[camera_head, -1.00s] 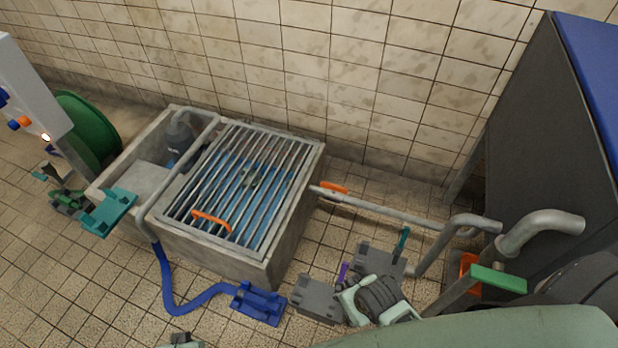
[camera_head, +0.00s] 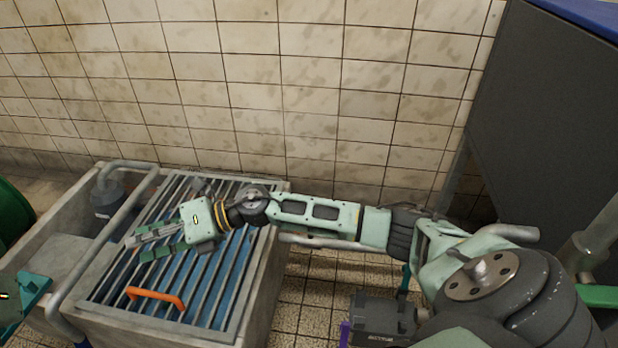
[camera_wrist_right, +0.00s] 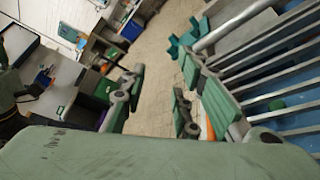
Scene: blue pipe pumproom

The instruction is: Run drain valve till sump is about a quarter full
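The concrete sump (camera_head: 255,300) stands at left centre under a metal bar grate (camera_head: 215,325). Blue water (camera_head: 232,268) shows between the bars; its depth cannot be told. An orange handle (camera_head: 155,297) is on the front of the grate. My right arm reaches across from the right. My right gripper (camera_head: 143,245) is over the grate, behind the orange handle, its fingers apart and empty. The right wrist view shows the same open fingers (camera_wrist_right: 158,100). A grey pipe (camera_head: 318,242) leaves the sump's right side, partly behind my arm; the orange lever there is hidden.
A bent grey pipe (camera_head: 112,225) rises over the sump's left basin. A dark cabinet (camera_head: 545,120) stands right; a grey pedal-like block (camera_head: 382,318) is on the floor. The tiled wall is close behind.

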